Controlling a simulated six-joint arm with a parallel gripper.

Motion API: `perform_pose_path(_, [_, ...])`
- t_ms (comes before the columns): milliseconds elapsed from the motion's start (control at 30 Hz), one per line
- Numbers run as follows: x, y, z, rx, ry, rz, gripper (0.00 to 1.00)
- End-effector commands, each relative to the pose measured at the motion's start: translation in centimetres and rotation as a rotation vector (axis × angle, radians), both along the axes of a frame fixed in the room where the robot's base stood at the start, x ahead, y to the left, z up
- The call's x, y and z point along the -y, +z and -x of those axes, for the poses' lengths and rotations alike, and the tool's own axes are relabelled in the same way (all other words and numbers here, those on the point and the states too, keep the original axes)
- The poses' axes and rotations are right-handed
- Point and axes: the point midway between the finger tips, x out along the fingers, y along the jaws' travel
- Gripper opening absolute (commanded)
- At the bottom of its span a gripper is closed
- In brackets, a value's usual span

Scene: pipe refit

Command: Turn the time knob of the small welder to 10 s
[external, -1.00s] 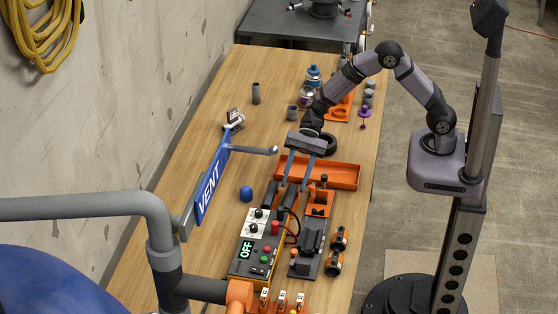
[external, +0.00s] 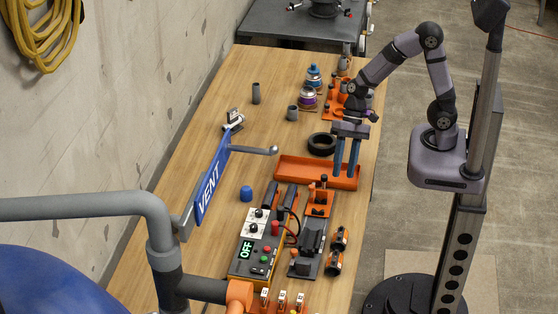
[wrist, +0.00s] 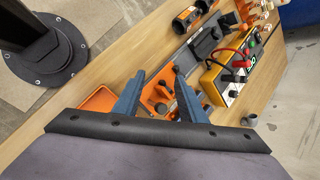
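The small welder (external: 252,262) is a box with a yellow side near the table's front, its display reading OFF. It has two dark knobs on white plates, a rear knob (external: 258,213) and a front knob (external: 254,228); the labels are too small to read, so I cannot tell which is the time knob. The welder also shows at the upper right of the wrist view (wrist: 209,80). My gripper (external: 345,172) hangs over the orange tray's right end, behind and right of the welder, apart from the knobs. Its blue fingers (wrist: 160,80) are spread, with nothing held between them.
The orange tray (external: 290,170) lies behind the welder. A black fixture (external: 308,245) and an orange block (external: 318,205) stand right of it. Red and black cables arch beside the welder.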

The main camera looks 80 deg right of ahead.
Motion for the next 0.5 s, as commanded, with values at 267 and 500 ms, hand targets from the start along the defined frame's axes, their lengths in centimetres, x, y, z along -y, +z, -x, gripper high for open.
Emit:
perform_pose_path(267, [0.76,-0.03,1.22,0.029,0.048,0.034,0.38])
perform_pose_path(500, [0.80,-0.04,1.24,0.030,0.051,0.035,0.38])
